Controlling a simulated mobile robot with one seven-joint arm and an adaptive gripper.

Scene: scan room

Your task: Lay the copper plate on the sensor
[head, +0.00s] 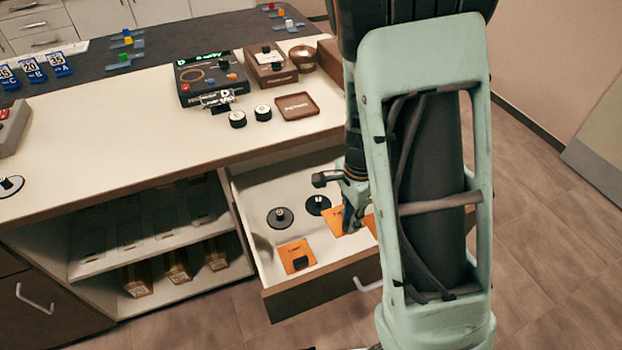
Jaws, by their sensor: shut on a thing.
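An open drawer (249,210) under the counter holds flat orange, copper-coloured plates and dark round discs. One orange plate (340,219) lies at my gripper (351,218), which points down into the drawer. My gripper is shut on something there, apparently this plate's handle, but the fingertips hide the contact. Another orange plate (291,252) with a black knob lies at the front left of the drawer. More orange (370,224) shows to the right, partly behind my arm. A black device with an orange ring (199,76) stands on the counter; it may be the sensor, but its label is unreadable.
Two dark discs (281,217) (318,205) lie left of my gripper. On the counter are a brown tray (297,106), two round weights (237,119), a wooden box (271,68) and a bowl (303,57).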

